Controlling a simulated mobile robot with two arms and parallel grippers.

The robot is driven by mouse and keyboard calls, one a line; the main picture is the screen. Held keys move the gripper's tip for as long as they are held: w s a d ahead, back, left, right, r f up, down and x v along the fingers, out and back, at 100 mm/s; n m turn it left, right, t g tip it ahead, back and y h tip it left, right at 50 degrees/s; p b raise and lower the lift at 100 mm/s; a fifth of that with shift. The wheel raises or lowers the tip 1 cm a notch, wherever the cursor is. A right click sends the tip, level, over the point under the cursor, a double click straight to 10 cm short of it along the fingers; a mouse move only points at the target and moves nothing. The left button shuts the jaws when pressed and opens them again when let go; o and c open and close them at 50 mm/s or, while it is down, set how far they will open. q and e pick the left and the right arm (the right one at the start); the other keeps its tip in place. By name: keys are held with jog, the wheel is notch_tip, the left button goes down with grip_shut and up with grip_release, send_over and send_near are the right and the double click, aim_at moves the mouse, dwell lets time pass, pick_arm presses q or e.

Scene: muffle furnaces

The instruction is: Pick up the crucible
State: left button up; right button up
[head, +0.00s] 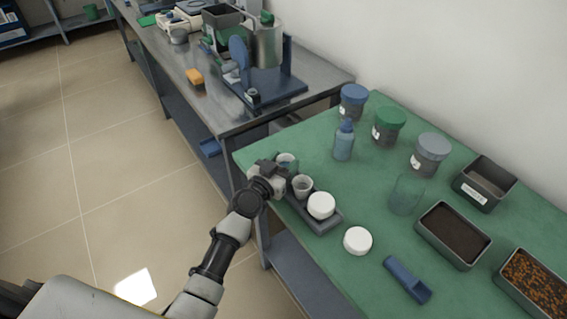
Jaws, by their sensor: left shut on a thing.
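My left gripper (281,172) is at the left edge of the green table, by the far end of a dark grey tray (326,226). It is shut on a small cup-shaped crucible (288,160), whose open rim shows just beyond the fingers. The fingers and wrist hide most of its body, and I cannot tell if it touches the table. Close beside the gripper, a grey-white open crucible (303,184) stands upright in the tray. A white-topped round piece (321,204) sits at the tray's near end. My right gripper is not in view.
A white lid (357,240) and a blue scoop (408,280) lie to the right. A glass beaker (405,194), blue bottle (343,141), several lidded jars (388,125) and filled bins (452,236) stand on the green table (380,165). A metal bench (190,90) adjoins behind.

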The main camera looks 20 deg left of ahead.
pick_arm(q)
notch_tip(320, 180, up, 3)
jog(key=shift+r+p, duration=0.15)
jog(key=shift+p, duration=0.95)
jog(key=s+d+r+p, duration=0.6)
jog(key=s+d+p, duration=0.2)
jog(key=p, duration=0.1)
jog(key=shift+s, duration=0.4)
jog(key=shift+a, duration=0.1)
